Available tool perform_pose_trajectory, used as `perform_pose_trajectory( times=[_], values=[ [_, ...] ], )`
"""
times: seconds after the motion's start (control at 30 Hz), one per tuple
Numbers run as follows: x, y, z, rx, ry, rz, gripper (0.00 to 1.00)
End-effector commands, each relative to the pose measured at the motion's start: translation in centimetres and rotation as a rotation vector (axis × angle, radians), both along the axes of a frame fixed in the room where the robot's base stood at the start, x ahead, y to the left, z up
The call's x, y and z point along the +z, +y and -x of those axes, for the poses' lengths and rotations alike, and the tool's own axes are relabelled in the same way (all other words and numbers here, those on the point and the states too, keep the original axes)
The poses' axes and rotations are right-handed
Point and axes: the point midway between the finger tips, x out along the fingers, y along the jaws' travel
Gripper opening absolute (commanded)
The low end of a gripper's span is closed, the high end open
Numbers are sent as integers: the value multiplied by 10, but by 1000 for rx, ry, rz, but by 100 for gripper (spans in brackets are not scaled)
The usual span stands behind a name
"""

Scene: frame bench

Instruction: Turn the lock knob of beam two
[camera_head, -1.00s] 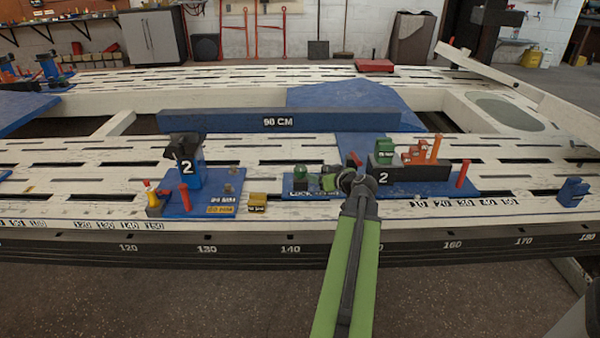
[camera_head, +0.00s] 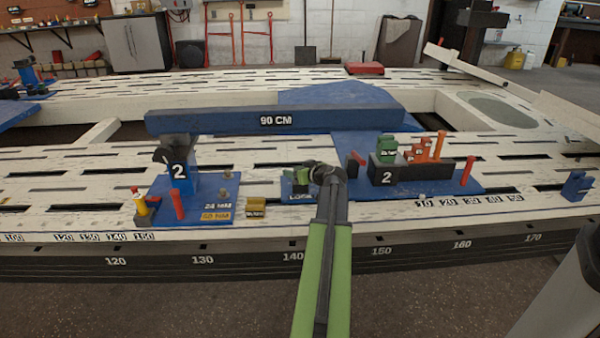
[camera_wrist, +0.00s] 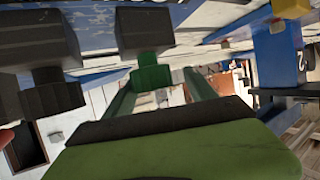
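A green knob (camera_wrist: 153,72) on a dark block (camera_wrist: 145,30) shows in the wrist view. It matches the small green part at the "LOCK" label (camera_head: 300,197) in the head view, where my gripper (camera_head: 305,170) largely covers it. My gripper's two green fingers (camera_wrist: 160,95) stand apart on either side of the knob, with nothing clearly clamped. I cannot tell whether they touch it. A darker knob (camera_wrist: 50,92) on another dark block is to the left in the wrist view. A dark block (camera_head: 387,177) marked "2" stands on the blue plate right of my gripper.
A blue stand (camera_head: 180,172) marked "2" is on the left, with a red peg (camera_head: 177,204). A blue beam (camera_head: 230,122) marked "90 CM" lies behind. Orange and red pegs (camera_head: 468,170) stand to the right. A yellow block (camera_head: 257,207) lies near the front.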

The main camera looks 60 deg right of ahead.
Motion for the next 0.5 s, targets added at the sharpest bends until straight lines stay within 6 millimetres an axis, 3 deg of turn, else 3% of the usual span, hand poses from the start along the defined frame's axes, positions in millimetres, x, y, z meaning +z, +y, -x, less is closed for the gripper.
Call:
perform_pose_trajectory(
  times=[0.07, 0.4, 0.43, 0.5],
  values=[
    [0, -4, 5, -8, 0, 0, 53],
    [0, -10, 13, -17, 1, -1, 8],
    [0, 0, 21, -25, 1, -1, 6],
    [0, -8, 16, -23, 0, -2, 6]
  ],
)
